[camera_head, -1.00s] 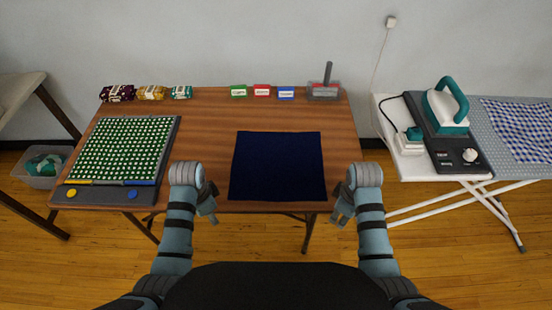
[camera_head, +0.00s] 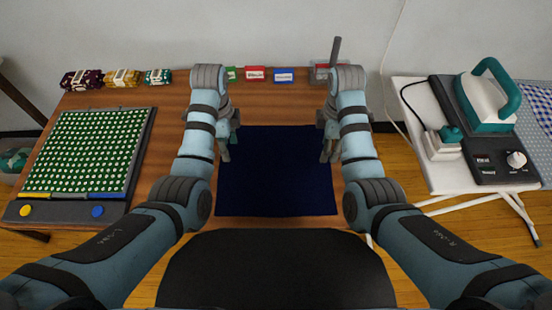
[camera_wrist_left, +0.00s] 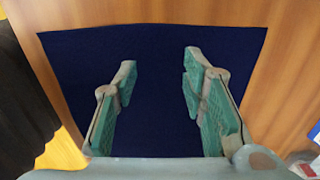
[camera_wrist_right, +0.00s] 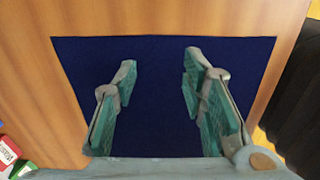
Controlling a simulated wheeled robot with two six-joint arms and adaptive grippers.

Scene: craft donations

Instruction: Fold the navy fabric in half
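The navy fabric (camera_head: 275,175) lies flat and unfolded on the wooden table, close to its front edge. It fills much of the left wrist view (camera_wrist_left: 155,60) and the right wrist view (camera_wrist_right: 155,60). My left gripper (camera_head: 228,150) is over the fabric's far left corner area, fingers apart and empty. It also shows in the left wrist view (camera_wrist_left: 158,75). My right gripper (camera_head: 325,155) is over the fabric's far right side, fingers apart and empty, as the right wrist view (camera_wrist_right: 158,75) shows. Contact with the cloth cannot be told.
A board with green dotted cloth (camera_head: 85,150) lies on the table's left. Fabric bundles (camera_head: 122,78) and small labelled boxes (camera_head: 284,75) line the back, beside a grey holder (camera_head: 322,70) partly hidden by my right arm. An iron (camera_head: 487,100) stands on the ironing board at right.

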